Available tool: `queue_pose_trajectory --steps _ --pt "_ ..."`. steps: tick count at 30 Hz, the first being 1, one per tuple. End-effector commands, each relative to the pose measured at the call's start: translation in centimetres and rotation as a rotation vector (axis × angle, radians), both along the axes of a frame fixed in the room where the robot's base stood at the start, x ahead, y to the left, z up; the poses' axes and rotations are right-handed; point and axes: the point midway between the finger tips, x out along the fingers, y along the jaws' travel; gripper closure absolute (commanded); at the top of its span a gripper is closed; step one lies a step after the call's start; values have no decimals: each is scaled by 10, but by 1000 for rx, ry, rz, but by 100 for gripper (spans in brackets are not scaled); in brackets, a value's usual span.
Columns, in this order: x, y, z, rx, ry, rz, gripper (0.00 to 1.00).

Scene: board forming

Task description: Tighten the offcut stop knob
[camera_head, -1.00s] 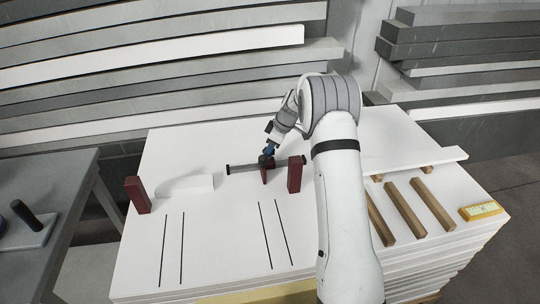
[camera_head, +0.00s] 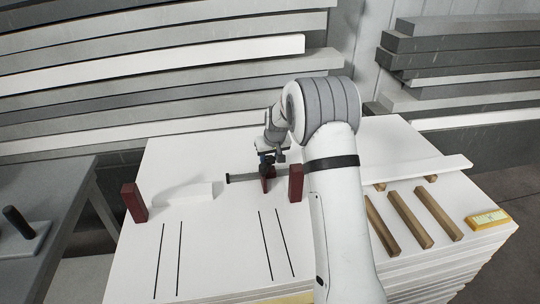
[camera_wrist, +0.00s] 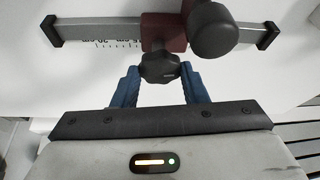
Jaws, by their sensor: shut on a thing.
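The offcut stop's dark lobed knob (camera_wrist: 160,67) sits on a dark red slider block (camera_wrist: 163,30) in the wrist view. My gripper (camera_wrist: 160,80) has its blue fingers shut on the knob, one on each side. The slider rides on a grey rail (camera_wrist: 108,29) with black end caps. A dark round knob (camera_wrist: 211,30) sticks up beside the lobed one. In the head view my gripper (camera_head: 267,158) is above the dark red slider (camera_head: 268,173), and the rail (camera_head: 243,180) runs out to its left.
Upright dark red blocks stand left (camera_head: 134,203) and right (camera_head: 296,183) of the rail on the white board stack (camera_head: 215,235). A white block (camera_head: 187,196) lies between them. Wooden strips (camera_head: 408,220) and a yellow device (camera_head: 488,219) are at right. The front middle is clear.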

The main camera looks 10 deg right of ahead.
Motion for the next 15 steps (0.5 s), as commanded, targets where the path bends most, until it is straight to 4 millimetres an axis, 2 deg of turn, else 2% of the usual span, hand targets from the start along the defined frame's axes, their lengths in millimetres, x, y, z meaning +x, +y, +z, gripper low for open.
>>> queue_pose_trajectory --steps 15 --pt "2 4 -3 -1 -7 -477 83"
